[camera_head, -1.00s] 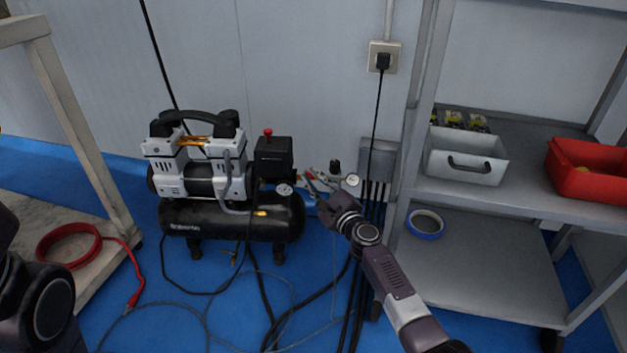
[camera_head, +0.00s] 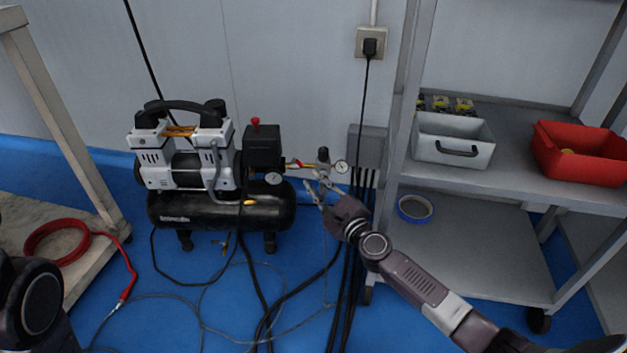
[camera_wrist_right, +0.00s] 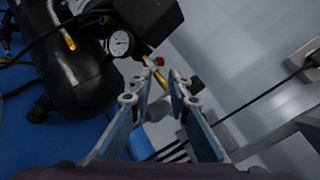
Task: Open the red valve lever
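The red valve lever (camera_head: 297,163) sits on the brass fitting right of the black air compressor (camera_head: 222,208), beside the regulator and its small gauge (camera_head: 341,167). In the right wrist view the red lever (camera_wrist_right: 159,61) shows just beyond the fingertips. My right gripper (camera_head: 319,184) is just below and to the right of the lever, apart from it. In the wrist view its two blue-padded fingers (camera_wrist_right: 162,84) stand apart with nothing between them. Whether the valve is open is too small to tell. My left gripper is out of view; only a dark arm part shows at lower left.
A grey shelf (camera_head: 480,250) with a white bin (camera_head: 440,150) and red bin (camera_head: 560,165) stands at right. Black cables hang behind my right gripper. A red hose (camera_head: 45,262) lies on the left cart. Cables cross the blue floor.

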